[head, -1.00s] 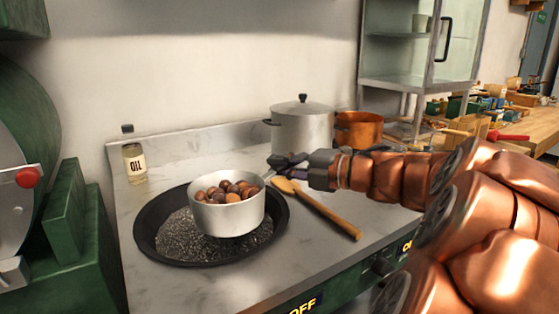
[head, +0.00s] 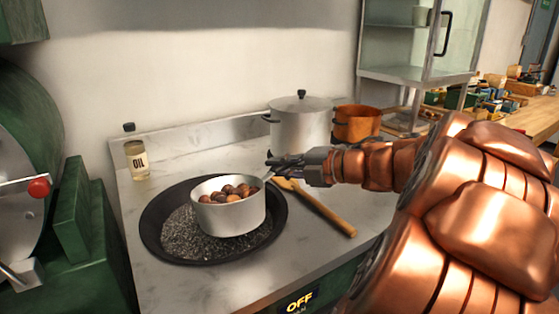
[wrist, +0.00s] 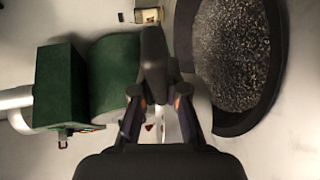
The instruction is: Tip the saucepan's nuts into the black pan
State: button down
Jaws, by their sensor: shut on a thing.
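The small metal saucepan (head: 231,215) holds several brown nuts (head: 232,192) and is upright, over the black pan (head: 158,240). The black pan lies on the counter with a bed of dark grains (head: 190,240) in it. My gripper (head: 276,163) is shut on the saucepan's handle, at the saucepan's right. Whether the saucepan's base touches the grains cannot be told. In the wrist view my gripper (wrist: 155,95) shows from behind, with the black pan's rim (wrist: 240,122) to its right; the saucepan is mostly hidden behind the fingers there.
A wooden spoon (head: 325,213) lies right of the black pan. An oil bottle (head: 137,160) stands at the back left. A lidded pot (head: 300,127) and a copper pot (head: 356,124) stand at the back right. Green machinery (head: 75,220) is at the left.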

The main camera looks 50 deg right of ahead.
jog(key=shift+w+d+m+g+p, duration=0.2)
jog(key=shift+g+p, duration=0.35)
jog(key=shift+p, duration=1.3)
jog(key=shift+w+a+m+g+p, duration=0.2)
jog(key=shift+g+p, duration=0.4)
jog(key=shift+p, duration=1.2)
jog(key=shift+w+d+m+g+p, duration=0.1)
jog(key=shift+m+g+p, duration=0.35)
jog(key=shift+p, duration=1.4)
jog(key=shift+w+d+m+g+p, duration=0.25)
jog(key=shift+g+p, duration=0.45)
jog(key=shift+p, duration=1.35)
jog(key=shift+w+a+m+g+p, duration=0.1)
jog(key=shift+w+g+p, duration=0.45)
jog(key=shift+p, duration=1.5)
jog(key=shift+w+d+m+g+p, duration=0.1)
jog(key=shift+g+p, duration=0.75)
jog(key=shift+p, duration=1.2)
jog(key=shift+w+f+g+p, duration=0.35)
jog(key=shift+f+g+p, duration=0.2)
jog(key=shift+p, duration=0.95)
jog(key=shift+w+d+f+m+g+y+p, duration=0.15)
jog(key=shift+f+m+g+y+p, duration=0.15)
jog(key=shift+p, duration=0.35)
jog(key=shift+w+f+g+p, duration=0.15)
jog(key=shift+g+p, duration=0.1)
jog(key=shift+p, duration=0.35)
jog(key=shift+w+f+p, duration=0.15)
jog(key=shift+f+p, duration=0.1)
jog(key=shift+p, duration=0.4)
